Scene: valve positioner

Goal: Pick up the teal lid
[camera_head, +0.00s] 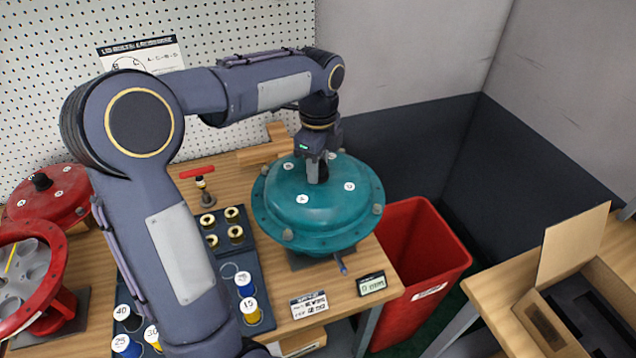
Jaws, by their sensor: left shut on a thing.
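The teal lid (330,205) is a round dome with a flange, small white round labels and grey bolt heads around its rim. It sits on the wooden bench, on top of a teal body. My left gripper (318,175) reaches down from above and is shut at the top centre of the lid, on what looks like its knob, which the fingers mostly hide. I cannot see a gap between the lid and the body below. My right gripper is not in view.
A red bin (425,250) stands right of the bench (365,305). A red lid (50,195) and red open housing (35,280) are at left. A tray of brass fittings (222,228), numbered cylinders and a red-handled valve (200,185) lie near my left arm. A cardboard box (570,290) is at right.

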